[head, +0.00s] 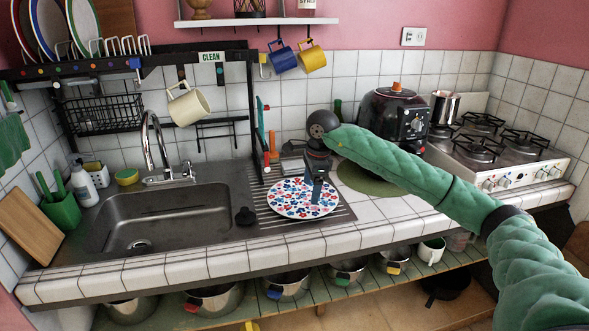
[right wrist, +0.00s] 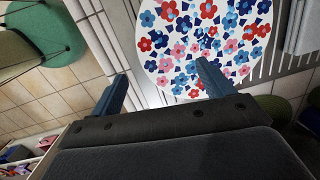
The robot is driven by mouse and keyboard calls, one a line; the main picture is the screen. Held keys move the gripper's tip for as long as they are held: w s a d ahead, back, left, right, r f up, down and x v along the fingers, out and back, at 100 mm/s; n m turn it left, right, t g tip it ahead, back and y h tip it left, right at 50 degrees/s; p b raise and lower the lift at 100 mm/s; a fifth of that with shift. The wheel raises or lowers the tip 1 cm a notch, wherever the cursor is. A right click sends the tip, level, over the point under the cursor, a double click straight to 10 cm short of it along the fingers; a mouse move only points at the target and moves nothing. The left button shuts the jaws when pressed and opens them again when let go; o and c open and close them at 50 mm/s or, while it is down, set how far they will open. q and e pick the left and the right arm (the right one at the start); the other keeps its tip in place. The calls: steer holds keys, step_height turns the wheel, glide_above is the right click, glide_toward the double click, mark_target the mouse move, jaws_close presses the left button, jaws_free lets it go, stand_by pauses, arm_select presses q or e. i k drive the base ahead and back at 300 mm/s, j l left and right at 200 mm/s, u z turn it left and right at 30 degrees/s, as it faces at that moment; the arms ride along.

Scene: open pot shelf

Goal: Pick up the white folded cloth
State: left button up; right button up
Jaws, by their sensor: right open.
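No clearly white folded cloth shows. A pale grey, flat, layered item (head: 292,166) lies behind the plate in the head view and may be the cloth; a similar pale item (right wrist: 304,25) shows at the upper right of the right wrist view. My right gripper (head: 317,194) points down over the right part of the flower-patterned plate (head: 288,198). In the right wrist view its two fingers (right wrist: 162,88) are wide apart, with nothing held between them. The plate (right wrist: 195,45) lies beyond the fingers. My left gripper is not in view.
The plate rests on the ribbed drainboard (head: 262,218) beside the sink (head: 165,217). Mugs (head: 188,105) hang above. Several pots (head: 287,286) stand on the shelf below.

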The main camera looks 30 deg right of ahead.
mark_target(293, 167)
steer(key=i+l, duration=0.2)
steer(key=i, duration=0.3)
steer(key=i+l, duration=0.15)
steer(key=i, duration=0.3)
